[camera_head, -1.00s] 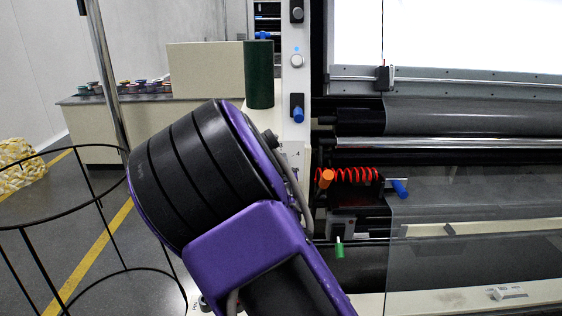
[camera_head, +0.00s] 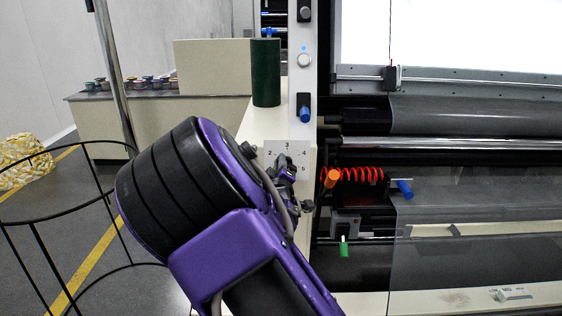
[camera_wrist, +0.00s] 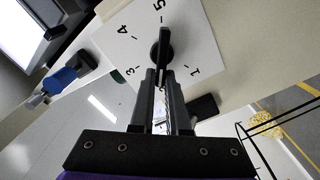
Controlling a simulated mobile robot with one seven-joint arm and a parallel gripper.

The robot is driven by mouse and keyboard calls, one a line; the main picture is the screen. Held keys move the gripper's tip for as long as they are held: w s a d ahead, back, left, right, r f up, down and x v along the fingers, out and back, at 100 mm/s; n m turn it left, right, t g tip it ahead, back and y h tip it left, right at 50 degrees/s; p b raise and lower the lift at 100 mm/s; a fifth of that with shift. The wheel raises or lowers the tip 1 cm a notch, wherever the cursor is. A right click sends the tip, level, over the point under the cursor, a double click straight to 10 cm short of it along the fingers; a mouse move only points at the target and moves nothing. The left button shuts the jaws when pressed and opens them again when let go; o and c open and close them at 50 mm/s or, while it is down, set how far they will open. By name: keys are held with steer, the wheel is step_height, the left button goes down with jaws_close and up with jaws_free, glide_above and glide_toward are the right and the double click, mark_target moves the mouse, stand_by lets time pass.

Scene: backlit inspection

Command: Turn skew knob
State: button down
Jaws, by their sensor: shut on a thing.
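The skew knob is a black knob with a raised bar grip, on a white dial plate with printed numbers. In the wrist view the knob (camera_wrist: 164,40) is at the top centre of the dial plate (camera_wrist: 192,46), its bar lying nearly along the picture's vertical. My gripper (camera_wrist: 162,76) is shut on the near end of the bar, one finger on each side.
A blue knob (camera_head: 305,114) is above the plate. To the right are an orange handle (camera_head: 332,178), a blue handle (camera_head: 405,188) and a green handle (camera_head: 344,246). A dark green cylinder (camera_head: 265,72) stands behind. A black wire stand (camera_head: 75,232) is at left.

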steer(key=shift+f+n, duration=0.2)
steer(key=shift+n, duration=0.4)
steer(key=c, duration=0.9)
jaws_free()
steer(key=s+p, duration=0.2)
steer(key=s, duration=1.5)
steer(key=shift+s, duration=0.25)
